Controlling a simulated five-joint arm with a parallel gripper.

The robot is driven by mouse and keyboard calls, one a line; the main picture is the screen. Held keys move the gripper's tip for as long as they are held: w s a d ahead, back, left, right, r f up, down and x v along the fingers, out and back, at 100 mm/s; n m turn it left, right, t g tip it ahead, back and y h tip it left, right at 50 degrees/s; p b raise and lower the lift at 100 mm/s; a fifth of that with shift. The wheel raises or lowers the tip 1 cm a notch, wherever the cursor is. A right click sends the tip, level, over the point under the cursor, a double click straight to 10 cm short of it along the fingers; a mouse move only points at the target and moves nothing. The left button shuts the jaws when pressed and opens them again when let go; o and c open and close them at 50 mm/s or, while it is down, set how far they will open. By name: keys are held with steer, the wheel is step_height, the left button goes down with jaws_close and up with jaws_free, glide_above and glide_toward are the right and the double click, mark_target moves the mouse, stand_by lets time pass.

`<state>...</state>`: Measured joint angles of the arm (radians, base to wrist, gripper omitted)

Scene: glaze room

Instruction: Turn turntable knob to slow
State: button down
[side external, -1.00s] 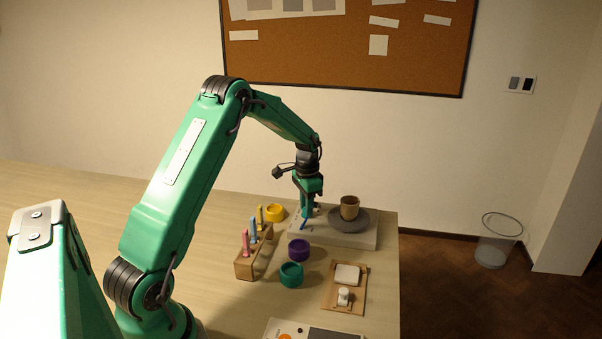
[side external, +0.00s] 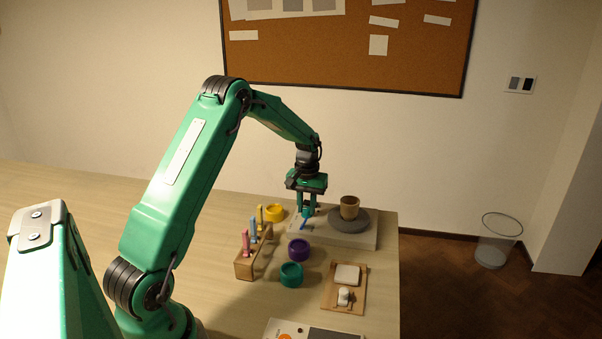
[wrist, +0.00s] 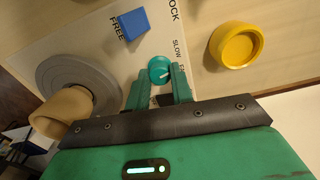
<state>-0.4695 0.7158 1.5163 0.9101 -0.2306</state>
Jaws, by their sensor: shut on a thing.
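The turntable unit is a pale flat base (side external: 345,240) with a round grey wheel (side external: 352,219). A brown cup (side external: 349,207) stands on the wheel. In the wrist view the teal round knob (wrist: 159,67) sits on the base's panel, beside printed SLOW and a partly hidden word starting with F. A short white mark on the knob points right, toward the partly hidden word. My gripper (side external: 308,212) points down at the base's left end. Its two fingers are shut on the knob from either side in the wrist view. In the side view the knob is hidden.
A blue switch (wrist: 132,24) lies near the knob between printed FREE and LOCK. A yellow bowl (side external: 274,212) stands left of the base. Purple (side external: 298,250) and teal (side external: 291,274) bowls, a wooden tool rack (side external: 250,264) and a wooden board (side external: 343,290) stand in front.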

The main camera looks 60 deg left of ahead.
mark_target(307, 208)
steer(key=n, duration=0.5)
steer(key=shift+n, duration=0.4)
steer(key=c, duration=1.2)
jaws_free()
steer(key=shift+r, duration=3.9)
steer(key=shift+r, duration=0.1)
